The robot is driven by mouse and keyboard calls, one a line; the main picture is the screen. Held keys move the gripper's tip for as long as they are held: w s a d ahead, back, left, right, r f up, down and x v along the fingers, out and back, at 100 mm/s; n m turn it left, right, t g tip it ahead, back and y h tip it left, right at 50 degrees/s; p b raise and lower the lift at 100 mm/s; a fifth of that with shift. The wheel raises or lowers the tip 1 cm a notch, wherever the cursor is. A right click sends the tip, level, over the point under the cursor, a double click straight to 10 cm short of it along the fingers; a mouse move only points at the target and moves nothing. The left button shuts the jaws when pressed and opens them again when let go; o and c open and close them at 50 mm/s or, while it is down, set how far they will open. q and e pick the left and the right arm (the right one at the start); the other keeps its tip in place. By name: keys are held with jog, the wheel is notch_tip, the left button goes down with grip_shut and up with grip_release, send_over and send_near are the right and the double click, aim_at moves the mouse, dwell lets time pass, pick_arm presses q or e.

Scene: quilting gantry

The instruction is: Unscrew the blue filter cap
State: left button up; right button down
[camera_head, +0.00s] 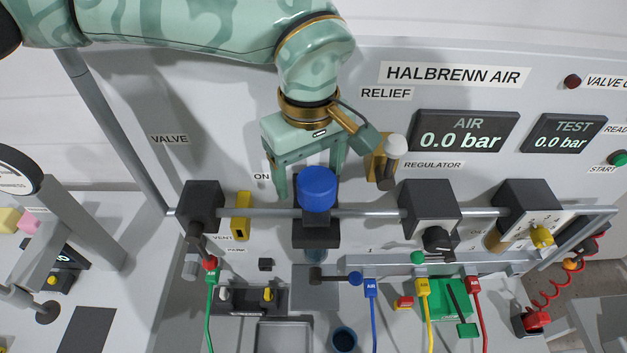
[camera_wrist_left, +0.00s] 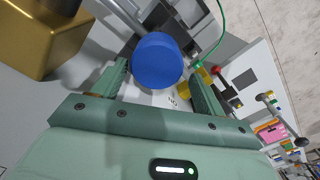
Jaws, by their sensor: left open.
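The blue filter cap (camera_head: 317,188) sits on top of a dark filter block (camera_head: 317,236) on the grey pipe. My left gripper (camera_head: 309,180) comes down from above and behind the cap. Its jaws are open, one finger on each side of the cap in the picture. In the left wrist view the blue cap (camera_wrist_left: 158,60) lies between and just beyond the open fingertips (camera_wrist_left: 160,74). I cannot tell whether a finger touches it. My right gripper is in neither view.
A brass relief part with a white knob (camera_head: 396,146) stands close to the right of my gripper. A yellow vent part (camera_head: 241,216) and a dark valve block (camera_head: 201,207) are to the left. The regulator block (camera_head: 431,211) is to the right. Coloured hoses hang in front.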

pick_arm(q)
jog(key=shift+w+d+r+m+p, duration=0.2)
jog(key=shift+w+m+p, duration=0.1)
jog(key=shift+m+p, duration=0.6)
jog(key=shift+f+m+p, duration=0.1)
jog(key=shift+m+p, duration=0.3)
jog(key=shift+m, duration=0.7)
jog(key=shift+c, duration=0.3)
jog(key=shift+d, duration=0.2)
jog(key=c, duration=1.1)
jog(key=shift+o, duration=0.3)
jog(key=shift+f+n+b, duration=0.15)
jog(key=shift+n+b, duration=0.65)
jog(key=shift+a+n+b, duration=0.15)
jog(key=shift+n+b, duration=0.55)
jog(key=shift+n, duration=0.4)
